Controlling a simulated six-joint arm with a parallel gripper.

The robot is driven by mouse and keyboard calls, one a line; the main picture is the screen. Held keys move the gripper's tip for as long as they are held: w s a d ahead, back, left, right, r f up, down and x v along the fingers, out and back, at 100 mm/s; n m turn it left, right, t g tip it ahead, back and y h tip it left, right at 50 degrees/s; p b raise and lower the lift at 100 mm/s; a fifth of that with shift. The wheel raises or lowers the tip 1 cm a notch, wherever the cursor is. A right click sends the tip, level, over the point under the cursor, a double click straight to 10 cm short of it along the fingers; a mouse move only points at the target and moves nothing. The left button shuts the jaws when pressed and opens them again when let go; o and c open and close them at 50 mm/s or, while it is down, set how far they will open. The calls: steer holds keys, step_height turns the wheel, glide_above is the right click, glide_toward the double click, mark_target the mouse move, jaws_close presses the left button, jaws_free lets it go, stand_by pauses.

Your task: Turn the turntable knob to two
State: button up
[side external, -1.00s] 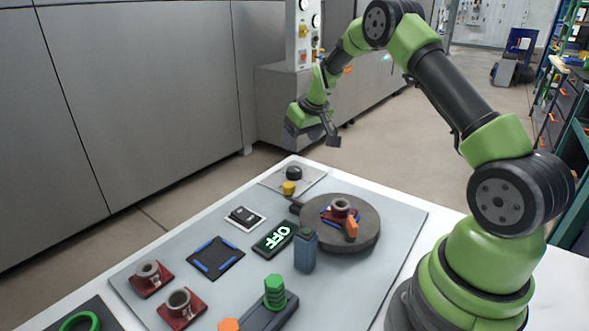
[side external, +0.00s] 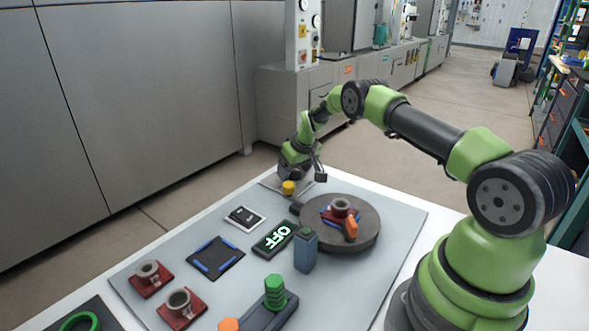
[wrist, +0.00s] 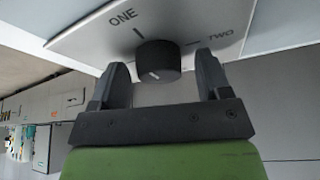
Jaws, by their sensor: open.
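The black turntable knob (wrist: 158,60) sits on a light plate (wrist: 88,48) printed ONE and TWO in the wrist view. A short white mark shows on the knob's near face, but I cannot tell which label it is set to. My gripper (wrist: 163,74) is open, with one finger on each side of the knob and a visible gap to each. In the side view my gripper (side external: 300,174) is low over the plate at the table's far corner and hides the knob. The dark round turntable (side external: 363,236) carries a red-based part with a grey ring (side external: 341,205).
A yellow button (side external: 288,187) stands on the plate close to my gripper. The air above the board is clear.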

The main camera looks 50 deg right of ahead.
steer(key=c, duration=0.9)
steer(key=shift+m+h, duration=0.5)
steer(key=shift+m, duration=1)
steer(key=o, duration=0.9)
steer(key=v, duration=0.9)
steer(key=shift+a+r, duration=0.15)
steer(key=shift+r, duration=0.3)
